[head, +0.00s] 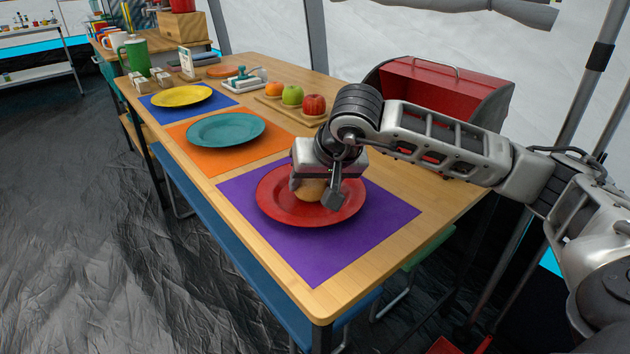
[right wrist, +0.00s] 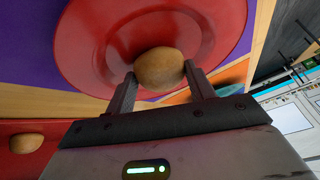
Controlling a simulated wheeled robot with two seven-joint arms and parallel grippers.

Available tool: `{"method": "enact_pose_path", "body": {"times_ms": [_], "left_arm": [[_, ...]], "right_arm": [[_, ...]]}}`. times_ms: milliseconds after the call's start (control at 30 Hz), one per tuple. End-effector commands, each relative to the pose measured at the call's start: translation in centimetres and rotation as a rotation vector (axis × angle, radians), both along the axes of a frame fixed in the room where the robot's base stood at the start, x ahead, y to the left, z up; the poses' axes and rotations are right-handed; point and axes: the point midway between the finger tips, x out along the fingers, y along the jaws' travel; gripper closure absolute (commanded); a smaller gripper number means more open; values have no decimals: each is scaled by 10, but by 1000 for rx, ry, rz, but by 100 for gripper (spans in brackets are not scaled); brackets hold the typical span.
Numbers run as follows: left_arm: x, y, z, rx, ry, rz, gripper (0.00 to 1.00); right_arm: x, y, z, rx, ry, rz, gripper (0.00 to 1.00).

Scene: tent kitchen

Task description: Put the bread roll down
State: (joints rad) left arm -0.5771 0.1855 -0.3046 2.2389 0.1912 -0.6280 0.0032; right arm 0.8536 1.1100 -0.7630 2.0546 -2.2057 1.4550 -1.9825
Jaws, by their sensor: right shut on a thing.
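The bread roll (head: 309,190) is tan and round, and is partly hidden by my right gripper in the head view. My right gripper (head: 318,193) is shut on the roll over the red plate (head: 273,205). In the right wrist view the roll (right wrist: 160,68) sits between the two fingers of the gripper (right wrist: 160,84), with the red plate (right wrist: 85,50) behind it. I cannot tell whether the roll touches the plate. The red plate lies on a purple placemat (head: 310,253). My left gripper is not in view.
A teal plate (head: 226,129) on an orange mat and a yellow plate (head: 181,96) on a blue mat lie farther along the table. A board (head: 270,106) holds fruit. A red bread box (head: 430,90) stands behind my right arm. Another roll (right wrist: 27,143) shows in the wrist view.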

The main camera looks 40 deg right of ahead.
Motion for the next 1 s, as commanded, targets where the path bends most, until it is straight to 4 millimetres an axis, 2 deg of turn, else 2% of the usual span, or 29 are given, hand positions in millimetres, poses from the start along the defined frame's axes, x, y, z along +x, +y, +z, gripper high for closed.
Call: {"method": "enact_pose_path", "body": {"times_ms": [167, 200, 233, 267, 533, 667, 867, 1000], "left_arm": [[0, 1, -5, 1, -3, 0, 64], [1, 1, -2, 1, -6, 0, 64], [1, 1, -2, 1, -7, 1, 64], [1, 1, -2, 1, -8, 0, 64], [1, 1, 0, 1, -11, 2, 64], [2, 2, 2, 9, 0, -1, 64], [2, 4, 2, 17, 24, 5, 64], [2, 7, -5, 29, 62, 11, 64]], "right_arm": [[0, 0, -5, 0, 0, 0, 67], [0, 0, -3, 0, 0, 0, 35], [0, 0, -2, 0, 0, 0, 27], [0, 0, -2, 0, 0, 0, 24], [0, 0, -1, 0, 1, 0, 24], [-3, 0, 8, -1, -2, 0, 24], [-24, 1, 42, -2, -5, -1, 24], [-40, 3, 68, -1, -5, 1, 24]]}}
